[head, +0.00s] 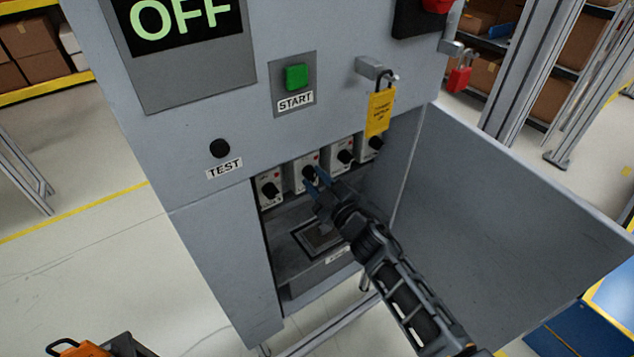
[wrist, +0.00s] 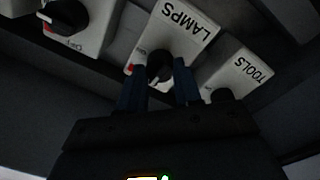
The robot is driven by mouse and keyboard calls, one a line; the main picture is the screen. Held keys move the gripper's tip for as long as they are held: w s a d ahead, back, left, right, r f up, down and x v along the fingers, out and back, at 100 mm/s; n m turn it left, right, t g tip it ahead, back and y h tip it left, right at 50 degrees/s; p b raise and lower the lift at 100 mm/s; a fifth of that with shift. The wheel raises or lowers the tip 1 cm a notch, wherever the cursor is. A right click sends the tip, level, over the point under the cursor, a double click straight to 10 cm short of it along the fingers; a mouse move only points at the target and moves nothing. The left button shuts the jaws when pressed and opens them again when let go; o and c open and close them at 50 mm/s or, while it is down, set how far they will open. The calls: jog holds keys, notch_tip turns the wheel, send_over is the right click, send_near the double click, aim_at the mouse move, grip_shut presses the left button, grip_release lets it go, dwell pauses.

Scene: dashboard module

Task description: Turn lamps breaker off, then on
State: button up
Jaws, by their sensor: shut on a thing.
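The lamps breaker (head: 303,174) is a white module with a black rotary knob, second from the left in a row inside the open compartment. In the wrist view its LAMPS label (wrist: 187,30) reads upside down, and its black knob (wrist: 160,66) sits between my fingertips. My gripper (wrist: 160,82) has its two blue fingers on either side of this knob, shut on it. In the head view my gripper (head: 316,180) reaches into the compartment from the lower right. The fingers partly hide the knob, so its exact setting is hard to tell.
The TOOLS breaker (wrist: 236,76) and another breaker (wrist: 75,20) sit close on either side. The compartment's open door (head: 520,200) stands to the right. Above are a green START button (head: 296,77), a black TEST button (head: 220,148) and a padlock with yellow tag (head: 379,112).

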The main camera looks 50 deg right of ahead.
jog(key=shift+n, duration=0.5)
jog(key=o, duration=1)
jog(key=shift+o, duration=0.2)
jog(key=shift+s, duration=0.1)
jog(key=b+v, duration=0.1)
jog(key=v, duration=0.6)
jog(key=shift+s, duration=0.25)
jog(key=shift+a+f, duration=0.1)
jog(key=shift+a, duration=0.05)
